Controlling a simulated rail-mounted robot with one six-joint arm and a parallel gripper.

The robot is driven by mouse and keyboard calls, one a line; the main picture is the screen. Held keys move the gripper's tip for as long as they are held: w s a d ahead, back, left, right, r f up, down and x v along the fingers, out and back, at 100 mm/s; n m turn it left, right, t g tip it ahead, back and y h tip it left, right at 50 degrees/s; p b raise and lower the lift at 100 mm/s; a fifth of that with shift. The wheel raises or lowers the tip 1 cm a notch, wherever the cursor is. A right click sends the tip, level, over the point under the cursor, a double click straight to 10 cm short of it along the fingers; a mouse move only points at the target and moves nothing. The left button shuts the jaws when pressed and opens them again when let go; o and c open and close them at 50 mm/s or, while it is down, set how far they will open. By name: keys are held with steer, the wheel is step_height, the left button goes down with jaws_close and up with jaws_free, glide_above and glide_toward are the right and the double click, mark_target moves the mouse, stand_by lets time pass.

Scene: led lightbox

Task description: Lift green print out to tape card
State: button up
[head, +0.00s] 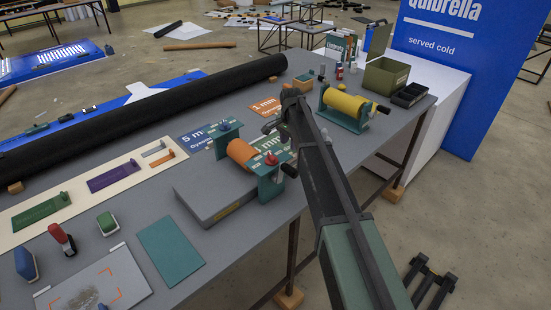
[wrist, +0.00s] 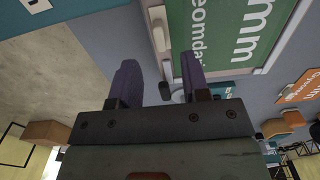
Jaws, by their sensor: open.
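The green print with white lettering (head: 274,146) lies flat near the middle of the table in the head view, partly hidden by the orange roller and my arm. It is large in the wrist view (wrist: 226,38), inside a pale frame (wrist: 270,66). My gripper (head: 272,126) is above the table beside the print. In the wrist view its two dark fingers (wrist: 160,76) are apart with nothing held between them; one overlaps the print in the picture. I cannot tell if it touches. A plain teal card (head: 170,251) lies at the table's front; I cannot tell whether it is the tape card.
A yellow roller (head: 345,104) stands to the right. A long black roll (head: 150,115) lines the back. Blue (head: 194,139) and orange (head: 264,107) cards lie near.

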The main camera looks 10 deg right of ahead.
step_height(320, 180, down, 6)
steer(key=b, duration=0.5)
steer(key=shift+r, duration=0.5)
jaws_close()
